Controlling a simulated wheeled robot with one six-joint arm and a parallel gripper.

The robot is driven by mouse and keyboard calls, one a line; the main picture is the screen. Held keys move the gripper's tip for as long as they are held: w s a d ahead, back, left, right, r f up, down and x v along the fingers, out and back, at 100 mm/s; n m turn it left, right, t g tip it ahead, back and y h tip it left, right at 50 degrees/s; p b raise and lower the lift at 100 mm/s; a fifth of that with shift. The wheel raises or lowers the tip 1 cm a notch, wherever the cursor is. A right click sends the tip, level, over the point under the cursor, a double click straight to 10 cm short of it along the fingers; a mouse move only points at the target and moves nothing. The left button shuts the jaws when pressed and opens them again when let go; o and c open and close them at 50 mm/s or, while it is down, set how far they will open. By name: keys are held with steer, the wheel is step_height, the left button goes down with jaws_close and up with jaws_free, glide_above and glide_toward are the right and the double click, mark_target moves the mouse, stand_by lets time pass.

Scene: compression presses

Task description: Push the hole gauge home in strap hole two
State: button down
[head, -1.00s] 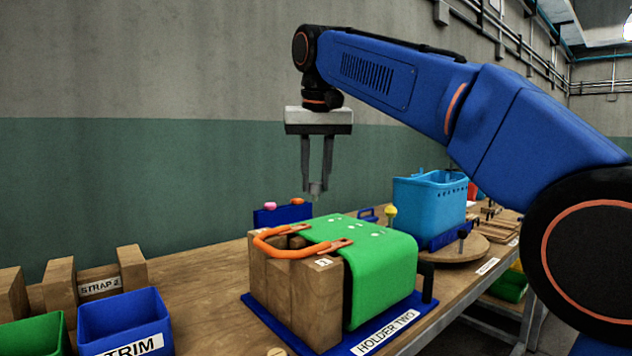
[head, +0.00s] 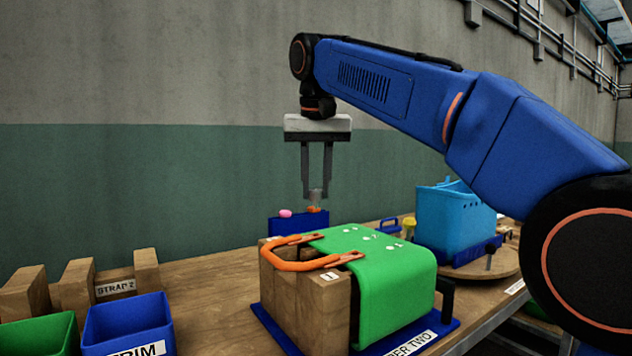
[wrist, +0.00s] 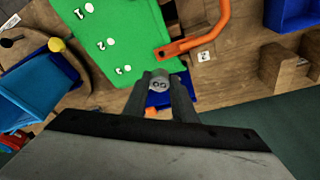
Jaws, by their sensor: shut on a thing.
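The green strap (head: 388,275) lies draped over a wooden holder block (head: 318,312), with an orange handle (head: 287,262) at its left end. The wrist view shows three white-rimmed strap holes in a row on it; the middle one, hole two (wrist: 111,42), has a mark like a 2 beside it. My gripper (head: 316,193) points down, above and behind the strap in the head view. It is shut on a small grey cylindrical hole gauge (wrist: 159,85). In the wrist view the gauge shows past the strap's edge, nearest the last hole (wrist: 127,69). The gauge's lower end is clear of the strap.
The block stands on a blue base (head: 425,340) labelled HOLDER TWO. A blue stand (head: 298,224) with pink and orange pieces is behind it. A light-blue basket (head: 452,222) stands to the right. Blue (head: 126,322) and green (head: 38,335) bins and wooden blocks (head: 76,285) are left.

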mark_target(316, 201)
steer(key=shift+s+x, duration=0.2)
steer(key=shift+x, duration=0.6)
steer(key=shift+s+x, duration=0.2)
steer(key=shift+x, duration=0.6)
steer(key=shift+s+x, duration=0.2)
steer(key=shift+x, duration=0.65)
steer(key=shift+s+x, duration=0.2)
steer(key=shift+x, duration=0.55)
steer(key=shift+s+x, duration=0.15)
steer(key=shift+x, duration=0.6)
steer(key=c, duration=1.4)
jaws_free()
steer(key=shift+f, duration=0.1)
steer(key=v, duration=1.7)
steer(key=shift+s, duration=0.15)
steer(key=shift+s, duration=0.1)
